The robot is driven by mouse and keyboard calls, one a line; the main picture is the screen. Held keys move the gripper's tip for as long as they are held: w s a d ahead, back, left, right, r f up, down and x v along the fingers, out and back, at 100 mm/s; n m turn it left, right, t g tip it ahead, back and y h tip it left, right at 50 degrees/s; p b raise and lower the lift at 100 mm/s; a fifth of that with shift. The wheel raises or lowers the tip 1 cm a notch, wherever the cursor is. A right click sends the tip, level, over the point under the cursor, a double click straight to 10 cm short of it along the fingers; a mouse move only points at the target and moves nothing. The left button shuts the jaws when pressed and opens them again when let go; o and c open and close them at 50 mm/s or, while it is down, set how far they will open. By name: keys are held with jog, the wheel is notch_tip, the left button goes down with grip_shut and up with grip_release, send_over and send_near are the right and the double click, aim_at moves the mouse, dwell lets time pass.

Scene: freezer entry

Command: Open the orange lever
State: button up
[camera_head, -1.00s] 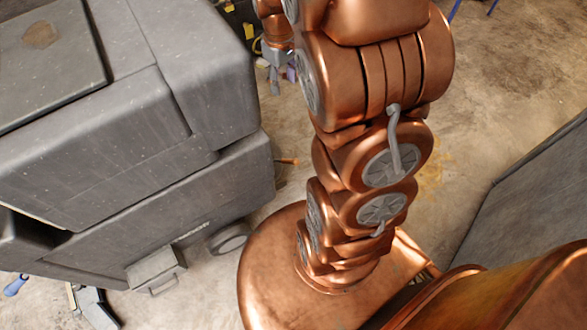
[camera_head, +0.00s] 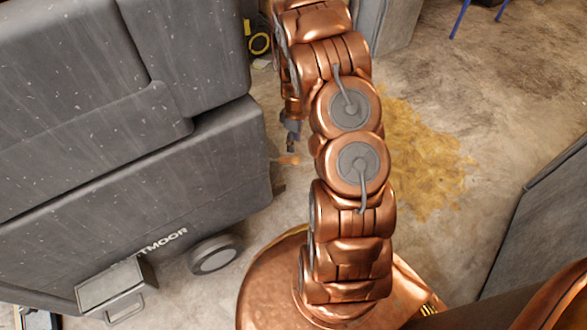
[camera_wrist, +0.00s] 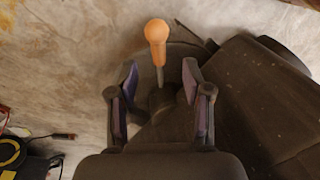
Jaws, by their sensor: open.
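The orange lever (camera_wrist: 156,38) has a rounded orange handle on a thin grey stem. In the wrist view it rises from a dark base at the top centre. It also shows as a small orange tip (camera_head: 287,160) beside the grey cabinet in the head view. My gripper (camera_wrist: 160,85) is open, with its two fingers to the left and right of the lever's stem in the picture. The orange handle appears beyond the fingertips. I cannot tell whether a finger touches the stem. In the head view my gripper (camera_head: 291,135) is small, just above the orange tip.
A large grey cabinet (camera_head: 190,175) with a wheel and a front latch box (camera_head: 112,285) fills the left. A grey panel (camera_head: 535,215) stands at the right. Black and yellow items (camera_wrist: 15,155) lie at lower left in the wrist view. Stained floor lies open behind my arm.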

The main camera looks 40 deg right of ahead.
aim_at(293, 160)
notch_tip(293, 160, down, 3)
jog(key=shift+d+r+b, duration=0.1)
jog(key=shift+b, duration=0.2)
jog(key=shift+s+a+f+b, duration=0.15)
jog(key=shift+f+b, duration=0.25)
jog(key=shift+f, duration=0.85)
jog(key=shift+a+f+b, duration=0.1)
jog(key=shift+f+b, duration=0.25)
jog(key=shift+f, duration=0.9)
jog(key=shift+s+a+f+b, duration=0.15)
jog(key=shift+f+b, duration=0.25)
jog(key=shift+f, duration=0.85)
grip_shut()
